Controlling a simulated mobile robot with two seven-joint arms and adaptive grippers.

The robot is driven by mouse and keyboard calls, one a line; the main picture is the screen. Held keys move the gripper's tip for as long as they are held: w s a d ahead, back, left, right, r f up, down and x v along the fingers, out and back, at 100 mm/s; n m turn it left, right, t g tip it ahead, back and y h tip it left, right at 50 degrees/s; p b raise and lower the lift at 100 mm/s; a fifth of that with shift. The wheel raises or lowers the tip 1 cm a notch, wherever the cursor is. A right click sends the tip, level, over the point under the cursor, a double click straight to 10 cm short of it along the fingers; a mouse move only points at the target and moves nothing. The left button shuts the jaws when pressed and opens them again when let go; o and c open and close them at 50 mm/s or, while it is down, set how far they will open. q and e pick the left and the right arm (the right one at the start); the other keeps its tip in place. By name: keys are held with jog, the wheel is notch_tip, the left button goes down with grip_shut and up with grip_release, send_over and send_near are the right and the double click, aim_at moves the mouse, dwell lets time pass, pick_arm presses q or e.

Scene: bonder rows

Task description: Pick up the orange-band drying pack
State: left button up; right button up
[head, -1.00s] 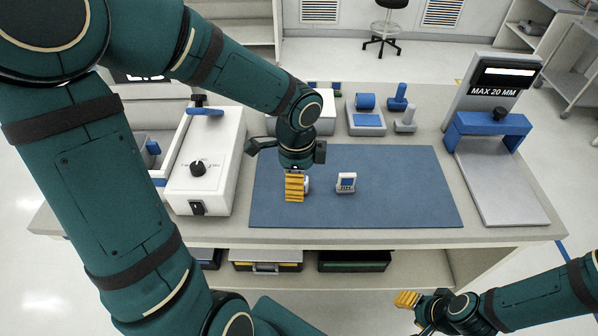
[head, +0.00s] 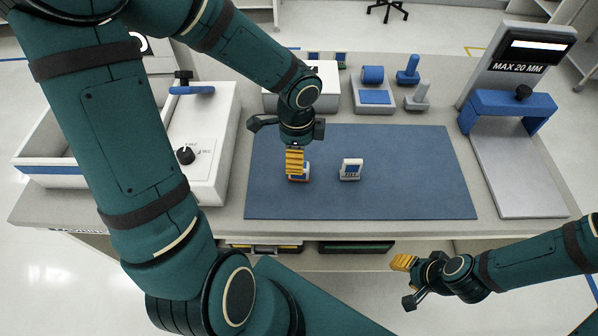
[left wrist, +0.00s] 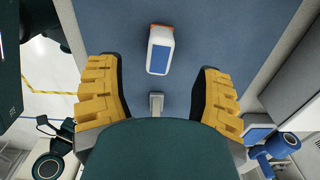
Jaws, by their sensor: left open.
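The drying pack with an orange band (head: 305,172) stands on the blue mat, a small white block with orange low on it, partly hidden by my left gripper (head: 295,162). In the left wrist view a white pack with a blue face and a thin orange-red edge (left wrist: 160,50) lies beyond the open yellow fingers (left wrist: 158,95), not between them. My left gripper is open above the mat. My right gripper (head: 404,264) hangs in front of the bench; its opening is unclear.
The blue mat (head: 400,190) is clear to the right. A white machine with a dial (head: 205,150) stands left. A gauge with a blue bridge (head: 515,105) stands right. A blue roller unit (head: 374,97) is behind the mat. A small grey object (left wrist: 156,103) shows between the fingers.

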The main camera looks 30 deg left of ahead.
pick_arm(q)
notch_tip(320, 180, down, 2)
jog(key=shift+f+b, duration=0.1)
jog(key=shift+b, duration=0.2)
jog(key=f+b, duration=0.1)
jog(key=f, duration=0.1)
jog(key=f+b, duration=0.1)
jog(key=f, duration=0.1)
jog(key=shift+w+d+f, duration=0.1)
jog(key=shift+d+f, duration=0.1)
jog(key=shift+f, duration=0.1)
grip_shut()
